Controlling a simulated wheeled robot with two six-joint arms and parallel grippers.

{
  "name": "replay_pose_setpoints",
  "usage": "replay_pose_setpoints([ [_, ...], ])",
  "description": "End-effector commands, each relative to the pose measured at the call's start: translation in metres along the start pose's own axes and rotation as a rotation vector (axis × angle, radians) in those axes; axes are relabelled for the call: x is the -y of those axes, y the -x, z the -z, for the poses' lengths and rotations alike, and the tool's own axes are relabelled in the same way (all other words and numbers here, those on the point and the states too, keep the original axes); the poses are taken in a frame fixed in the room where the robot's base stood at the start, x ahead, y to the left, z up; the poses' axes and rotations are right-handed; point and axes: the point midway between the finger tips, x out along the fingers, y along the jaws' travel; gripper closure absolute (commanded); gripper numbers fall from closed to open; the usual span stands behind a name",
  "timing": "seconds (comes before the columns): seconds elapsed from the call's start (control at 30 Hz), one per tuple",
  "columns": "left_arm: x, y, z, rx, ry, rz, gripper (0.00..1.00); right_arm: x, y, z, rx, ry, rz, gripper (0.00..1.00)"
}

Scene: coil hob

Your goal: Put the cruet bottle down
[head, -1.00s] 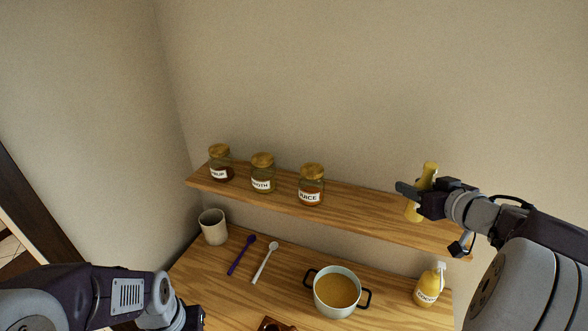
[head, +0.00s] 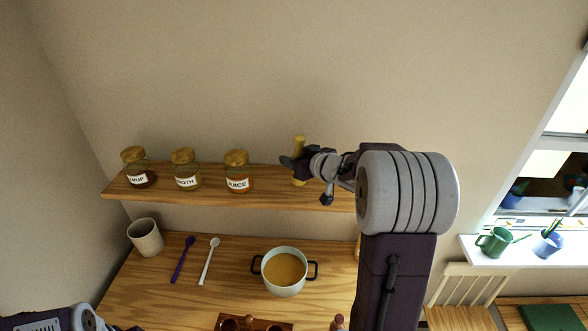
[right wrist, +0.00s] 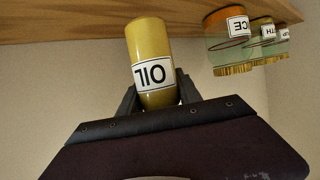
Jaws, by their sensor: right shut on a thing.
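The cruet bottle is a yellow bottle (head: 299,143) with an OIL label, which reads upside down in the right wrist view (right wrist: 152,50). My right gripper (head: 290,163) is shut on it. In the head view the bottle is about upright at the wooden shelf (head: 205,197), right of the juice jar (head: 237,170). My gripper covers its middle. I cannot tell whether its base touches the shelf. My left gripper is out of view; only part of that arm shows at the lower left.
Syrup (head: 137,167) and broth (head: 185,168) jars stand further left on the shelf. On the counter below are a beige cup (head: 145,237), two spoons and a soup pot (head: 285,270). The shelf between the juice jar and the bottle is clear.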

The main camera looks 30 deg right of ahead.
Motion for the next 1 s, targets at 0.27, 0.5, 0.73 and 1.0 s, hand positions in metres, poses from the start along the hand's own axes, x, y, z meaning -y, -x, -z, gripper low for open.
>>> replay_pose_setpoints([
  [0.27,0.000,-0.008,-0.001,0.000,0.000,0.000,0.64,-0.001,-0.013,-0.032,0.001,-0.001,-0.001,1.00],
  [0.5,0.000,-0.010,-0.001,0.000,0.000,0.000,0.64,-0.001,-0.013,-0.034,0.001,-0.001,-0.001,1.00],
  [0.73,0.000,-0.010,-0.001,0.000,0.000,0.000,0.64,0.000,-0.013,-0.034,0.002,-0.002,0.000,0.37],
  [1.0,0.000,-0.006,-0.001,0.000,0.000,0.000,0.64,-0.001,-0.011,-0.029,0.001,-0.001,-0.001,0.37],
])
